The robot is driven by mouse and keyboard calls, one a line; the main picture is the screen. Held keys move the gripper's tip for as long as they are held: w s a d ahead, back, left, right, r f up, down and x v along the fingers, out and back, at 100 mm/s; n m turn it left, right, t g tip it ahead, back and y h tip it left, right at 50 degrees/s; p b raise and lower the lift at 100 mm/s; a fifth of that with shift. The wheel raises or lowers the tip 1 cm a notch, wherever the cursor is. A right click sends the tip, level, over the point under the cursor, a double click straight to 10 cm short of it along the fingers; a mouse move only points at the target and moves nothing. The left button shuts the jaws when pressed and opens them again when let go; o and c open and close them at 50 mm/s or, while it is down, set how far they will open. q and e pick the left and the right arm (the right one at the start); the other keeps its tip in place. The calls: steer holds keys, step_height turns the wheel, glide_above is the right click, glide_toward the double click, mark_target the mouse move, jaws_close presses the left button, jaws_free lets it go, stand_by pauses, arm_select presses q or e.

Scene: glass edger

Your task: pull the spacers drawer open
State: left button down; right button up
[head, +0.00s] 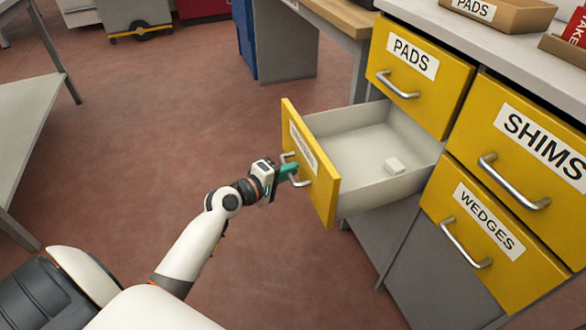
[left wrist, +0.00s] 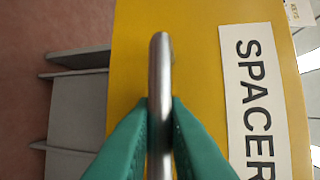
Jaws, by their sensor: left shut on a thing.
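The spacers drawer (head: 321,193) has a yellow front and stands far out of the cabinet, below the PADS drawer. The fingers press on both sides of the bar in the left wrist view. My right gripper is not in view.
Closed yellow drawers marked PADS (head: 425,85), SHIMS (head: 520,150) and WEDGES (head: 480,240) sit around the open one. Boxes (head: 510,14) stand on the counter above. A grey table (head: 30,110) is at the left. The reddish floor (head: 150,130) between is clear.

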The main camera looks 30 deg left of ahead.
arm_select(q)
steer(key=c, duration=1.5)
jaws_free()
steer(key=shift+o, duration=0.2)
steer(key=v, duration=1.2)
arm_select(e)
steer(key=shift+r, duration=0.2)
arm_select(q)
steer(key=shift+d, duration=0.1)
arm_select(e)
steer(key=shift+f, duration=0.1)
